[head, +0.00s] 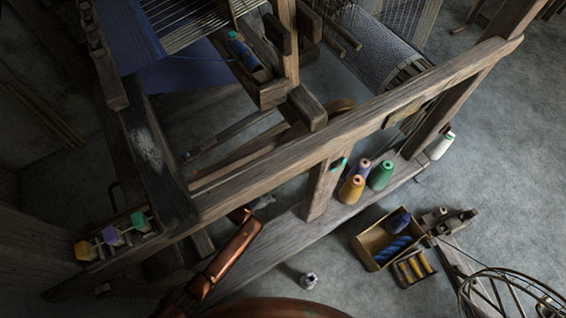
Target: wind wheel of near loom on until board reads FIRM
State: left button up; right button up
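The near loom is a dark wooden frame with a long beam (345,130) running diagonally across the head view. A curved brown wooden rim (338,106) shows partly behind this beam; it may be the wheel, but most of it is hidden. A small tan plate (398,117) sits at the beam's right part; I cannot read any word on it. A copper-coloured link, apparently of my arm, rises from the bottom left of centre to below the beam. I make out no fingers of either gripper.
Yellow (351,189), green (380,176) and white (439,146) thread cones stand along a low plank. An open box (374,239) with blue spools lies on the floor at right, near a wire reel (515,292).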

pick_arm(q)
grip_shut()
dwell(0.3)
